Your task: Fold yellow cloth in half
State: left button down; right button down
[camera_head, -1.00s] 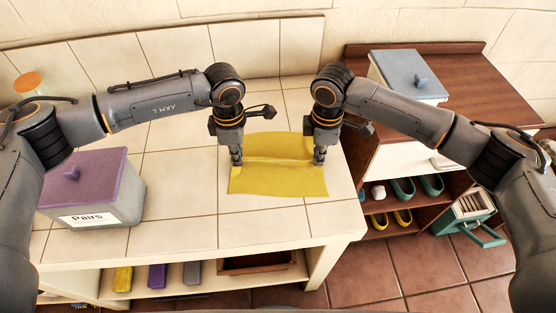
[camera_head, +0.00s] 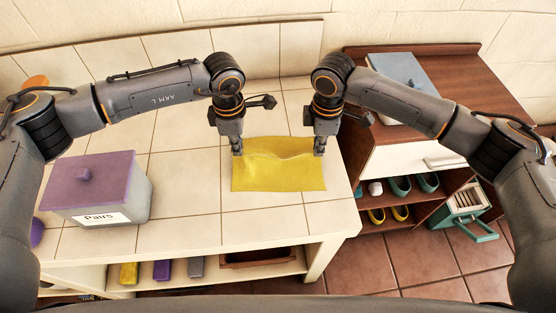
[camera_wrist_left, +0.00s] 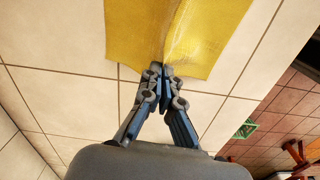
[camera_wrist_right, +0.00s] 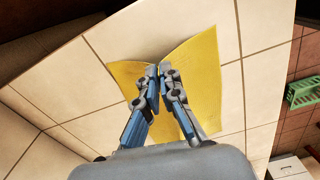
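The yellow cloth (camera_head: 278,172) lies on the tiled counter in the head view, with its far edge lifted and sagging between my two grippers. My left gripper (camera_head: 238,152) is at the cloth's far left corner. In the left wrist view its fingers (camera_wrist_left: 162,70) are closed together on the cloth's edge (camera_wrist_left: 195,35). My right gripper (camera_head: 319,152) is at the far right corner. In the right wrist view its fingers (camera_wrist_right: 158,70) are closed on the cloth's edge (camera_wrist_right: 200,70). The near part of the cloth lies flat.
A grey box with a purple lid (camera_head: 97,185), labelled "Pairs", stands on the counter at left. A brown cabinet (camera_head: 470,85) with a grey-lidded box (camera_head: 400,75) stands at right. Shoes sit on its shelves. The counter (camera_head: 180,215) around the cloth is mostly clear.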

notch_tip(320, 180, up, 11)
jog(key=p, duration=1.1)
jog(key=shift+a, duration=0.15)
jog(key=shift+w, duration=0.15)
